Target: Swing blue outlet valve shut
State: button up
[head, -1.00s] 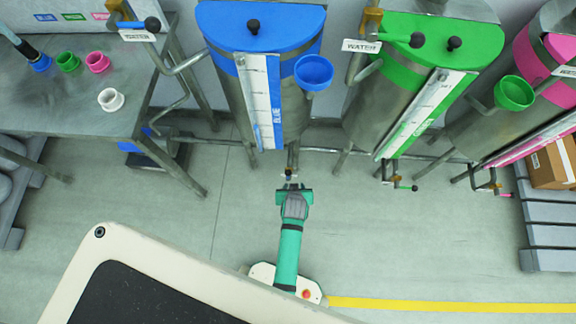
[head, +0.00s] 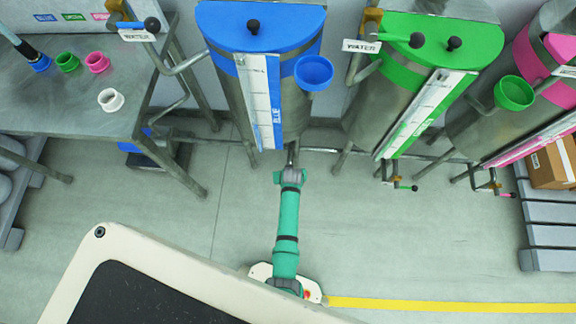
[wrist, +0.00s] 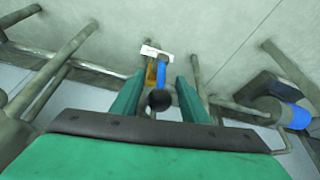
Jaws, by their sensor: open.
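The blue drum (head: 232,98) stands upright on legs at the back, left of centre, in the head view. Its outlet valve at the bottom is hidden by my arm there. In the wrist view the valve has a brass body (wrist: 150,76), a blue lever (wrist: 164,74) and a round black knob (wrist: 158,100) facing the camera. A small white label (wrist: 156,52) sits behind it. My gripper (wrist: 161,80) is open, with one finger on each side of the lever and knob. I cannot tell whether either finger touches them. My gripper also shows below the drum in the head view (head: 290,174).
Drum legs and pipes run close on both sides in the wrist view. A green drum (head: 385,100) and a pink drum (head: 495,110) stand to the right. A metal table (head: 75,105) with coloured cups is at left. The floor between is clear.

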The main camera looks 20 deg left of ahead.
jog(key=shift+x, duration=1.5)
grip_shut()
jog(key=shift+a, duration=0.1)
